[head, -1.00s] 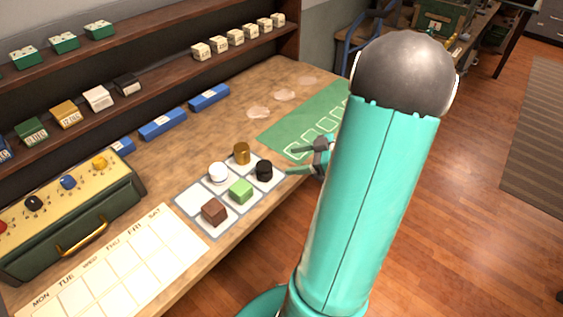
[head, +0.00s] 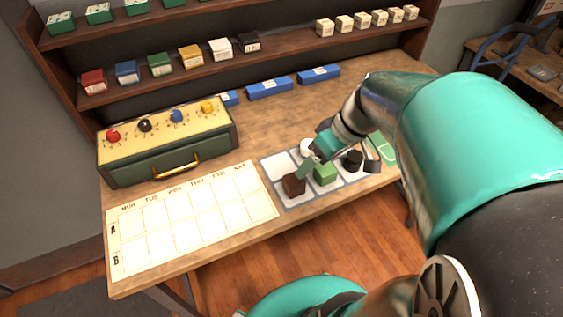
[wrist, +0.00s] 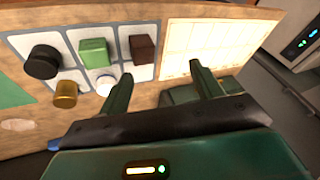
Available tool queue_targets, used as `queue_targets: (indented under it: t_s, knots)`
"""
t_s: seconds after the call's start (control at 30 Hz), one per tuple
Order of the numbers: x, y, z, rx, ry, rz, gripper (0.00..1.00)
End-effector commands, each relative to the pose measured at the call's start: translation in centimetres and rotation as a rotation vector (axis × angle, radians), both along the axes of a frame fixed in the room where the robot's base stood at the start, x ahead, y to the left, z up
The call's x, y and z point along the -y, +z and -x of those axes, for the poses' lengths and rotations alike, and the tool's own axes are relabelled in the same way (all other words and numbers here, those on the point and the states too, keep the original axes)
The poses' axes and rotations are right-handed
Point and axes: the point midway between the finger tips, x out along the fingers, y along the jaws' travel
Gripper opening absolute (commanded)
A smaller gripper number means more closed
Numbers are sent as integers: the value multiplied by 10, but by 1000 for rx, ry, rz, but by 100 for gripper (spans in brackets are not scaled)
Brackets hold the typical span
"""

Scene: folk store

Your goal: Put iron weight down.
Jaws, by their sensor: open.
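A black knobbed cylinder (head: 352,160), which looks like the iron weight, stands upright on the pale panel of squares (head: 273,167). It also shows at the left of the wrist view (wrist: 42,62). My gripper (head: 312,160) is over the panel, near the white piece (head: 306,147) and the green block (head: 325,174), apart from the black cylinder. In the wrist view my gripper's fingers (wrist: 162,82) are spread, with nothing held between them. A brown block (head: 293,184) sits beside the green block. A brass cylinder (wrist: 66,94) shows in the wrist view and is hidden in the head view.
A white weekday chart (head: 190,218) lies left of the panel. A green control box (head: 165,150) with coloured knobs stands behind the chart. Blue blocks (head: 270,88) line the back, below shelves of small boxes (head: 160,64). The tabletop between blue blocks and panel is fairly clear.

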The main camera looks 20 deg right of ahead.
Motion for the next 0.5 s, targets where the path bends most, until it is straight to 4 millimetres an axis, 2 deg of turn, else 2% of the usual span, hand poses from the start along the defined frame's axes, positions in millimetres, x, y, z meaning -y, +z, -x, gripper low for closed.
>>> queue_targets:
  t_s: [0.03, 0.2, 0.33, 0.5]
  knots:
    - [-18, 9, 4, -8, -15, 52, 65]
    - [-59, 33, 20, 12, -153, 190, 65]
    - [-81, 51, 32, 93, -266, 240, 65]
    - [-96, 65, 40, 178, -365, 241, 65]
